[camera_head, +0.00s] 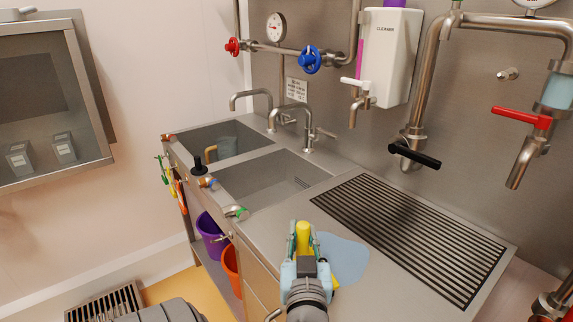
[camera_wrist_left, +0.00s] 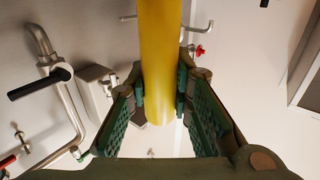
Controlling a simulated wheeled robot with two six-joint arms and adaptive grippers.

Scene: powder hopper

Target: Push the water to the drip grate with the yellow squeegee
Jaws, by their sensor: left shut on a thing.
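My left gripper (camera_head: 304,262) is over the counter and shut on the yellow squeegee (camera_head: 303,235). In the left wrist view the yellow handle (camera_wrist_left: 159,70) lies between the green finger pads of the left gripper (camera_wrist_left: 160,95). A bit of yellow also shows to the right of the gripper, near the counter; the rest of the squeegee is hidden behind the gripper. The water (camera_head: 343,258) is a pale blue puddle on the steel counter beside the gripper. The drip grate (camera_head: 415,235) is a dark slatted panel in the counter, to the right of and beyond the puddle. My right gripper is not in view.
Two sinks (camera_head: 262,178) with taps are to the left of the grate. Pipes and a black-handled tap (camera_head: 414,154) hang above the grate. A white cleaner dispenser (camera_head: 389,55) is on the wall. Purple (camera_head: 210,232) and orange buckets stand below the counter.

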